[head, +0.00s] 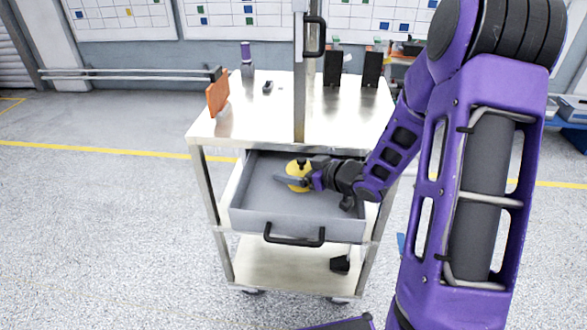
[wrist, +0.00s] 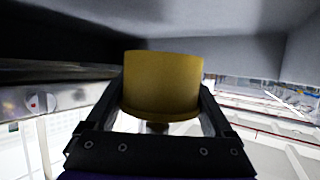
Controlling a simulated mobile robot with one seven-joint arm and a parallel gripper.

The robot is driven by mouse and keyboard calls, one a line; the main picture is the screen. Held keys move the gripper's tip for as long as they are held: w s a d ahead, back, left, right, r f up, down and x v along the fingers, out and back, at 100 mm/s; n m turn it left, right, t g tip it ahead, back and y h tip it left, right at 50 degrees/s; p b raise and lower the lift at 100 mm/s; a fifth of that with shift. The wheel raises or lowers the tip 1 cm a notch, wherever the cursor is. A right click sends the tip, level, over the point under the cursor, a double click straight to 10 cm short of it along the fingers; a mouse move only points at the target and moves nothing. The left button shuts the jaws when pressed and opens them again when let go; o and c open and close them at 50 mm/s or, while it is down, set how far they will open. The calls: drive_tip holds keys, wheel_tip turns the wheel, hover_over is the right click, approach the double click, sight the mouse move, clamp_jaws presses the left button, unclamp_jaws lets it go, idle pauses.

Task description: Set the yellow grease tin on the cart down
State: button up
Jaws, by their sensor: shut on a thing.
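The yellow grease tin (head: 296,170) is in my gripper (head: 308,181), over the open grey drawer (head: 292,226) of the cart (head: 270,121). In the wrist view the yellow tin (wrist: 162,82) sits between the two dark fingers of my gripper (wrist: 162,100), which are shut on its sides. Grey drawer surfaces show around it there. In the head view, part of the tin is hidden by the gripper. I cannot tell whether the tin touches the drawer floor.
The cart top holds an orange piece (head: 217,94), a purple-capped bottle (head: 247,60) and two dark boxes (head: 332,68). The drawer floor left of the tin is clear. A black object (head: 340,264) lies on the lower shelf.

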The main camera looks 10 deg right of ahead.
drive_tip(key=shift+f, duration=0.25)
drive_tip(key=o, duration=1.4)
drive_tip(key=shift+r, duration=0.1)
drive_tip(key=shift+r, duration=0.25)
drive_tip(key=shift+r+p, duration=0.6)
drive_tip(key=v, duration=0.4)
drive_tip(key=p+v, duration=0.1)
drive_tip(key=v, duration=0.6)
drive_tip(key=shift+s+d+f, duration=0.15)
drive_tip(key=shift+s+d, duration=0.05)
drive_tip(key=shift+s, duration=0.2)
